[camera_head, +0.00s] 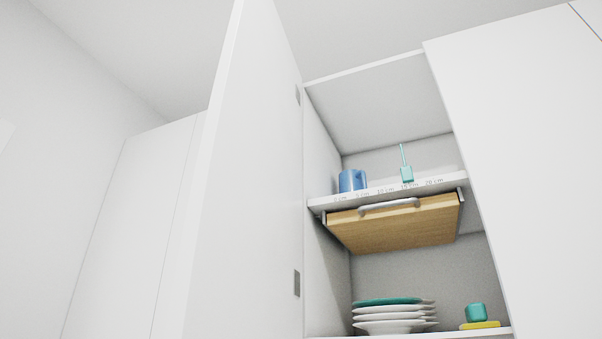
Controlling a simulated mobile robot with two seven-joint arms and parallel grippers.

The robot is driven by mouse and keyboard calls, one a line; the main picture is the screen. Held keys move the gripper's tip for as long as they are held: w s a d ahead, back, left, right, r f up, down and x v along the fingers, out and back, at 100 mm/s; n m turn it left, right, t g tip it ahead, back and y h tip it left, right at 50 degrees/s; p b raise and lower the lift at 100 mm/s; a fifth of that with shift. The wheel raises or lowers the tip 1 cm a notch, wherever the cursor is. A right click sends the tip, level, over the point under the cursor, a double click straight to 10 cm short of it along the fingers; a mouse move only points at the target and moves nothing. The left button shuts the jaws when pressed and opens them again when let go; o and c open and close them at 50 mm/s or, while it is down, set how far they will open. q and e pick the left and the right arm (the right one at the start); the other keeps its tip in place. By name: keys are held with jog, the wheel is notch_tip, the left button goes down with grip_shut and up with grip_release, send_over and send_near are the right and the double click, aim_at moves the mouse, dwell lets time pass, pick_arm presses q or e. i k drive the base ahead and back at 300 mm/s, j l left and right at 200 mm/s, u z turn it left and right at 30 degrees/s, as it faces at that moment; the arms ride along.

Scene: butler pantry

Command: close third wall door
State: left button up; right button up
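A tall white wall cabinet door (240,190) stands swung wide open in the head view, hinged on the left side of an open cabinet. Two grey hinges (297,284) show along its hinge edge. The open cabinet's left inner wall (322,165) and its contents are in plain view to the right of the door. The door's lower end runs out of the picture. No handle on the door can be seen. Neither of my grippers is in view.
Inside, a shelf (325,204) holds a blue mug (352,181) and a teal utensil (406,173). A wooden drawer (395,225) hangs beneath. Stacked plates (390,318), a teal block (476,312) and a yellow item (480,325) sit below. A closed white panel (530,130) adjoins right.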

aim_at(238, 273)
jog(key=j+z, duration=0.3)
jog(key=k+j+z, duration=0.15)
jog(key=z, duration=0.2)
jog(key=k+j+z, duration=0.15)
jog(key=j+z, duration=0.15)
jog(key=k+j+z, duration=0.1)
jog(key=k+j, duration=0.2)
jog(key=j, duration=0.15)
jog(key=k+j, duration=0.3)
jog(key=j, duration=0.2)
jog(key=k+j+z, duration=0.15)
jog(key=k+j, duration=0.15)
jog(key=j, duration=0.15)
jog(key=i+z, duration=0.1)
jog(key=i+l, duration=0.05)
jog(key=i, duration=0.05)
